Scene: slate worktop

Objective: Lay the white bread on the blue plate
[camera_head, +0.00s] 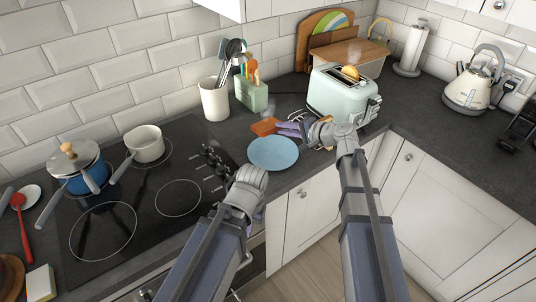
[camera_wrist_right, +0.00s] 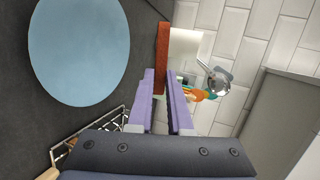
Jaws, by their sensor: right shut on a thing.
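The blue plate (camera_head: 273,153) lies bare on the worktop right of the hob; it also fills the upper left of the right wrist view (camera_wrist_right: 80,50). My right gripper (camera_head: 290,128) is shut on a reddish-brown slice (camera_head: 265,127), held above the worktop just behind the plate. In the right wrist view the slice (camera_wrist_right: 161,58) stands edge-on between the purple fingers (camera_wrist_right: 164,98). Its faces are mostly hidden, so I cannot tell if it is white bread. Another golden slice (camera_head: 350,72) sticks out of the toaster (camera_head: 343,97). My left gripper (camera_head: 247,190) is left of the plate; its fingers are mostly hidden.
A utensil crock (camera_head: 215,100) and a green holder (camera_head: 252,95) stand behind the plate. A wire rack (camera_wrist_right: 95,138) with a wooden handle is near my right gripper. The hob (camera_head: 140,200) with a blue pot (camera_head: 80,172) and a pan (camera_head: 145,145) is left. The worktop edge is in front.

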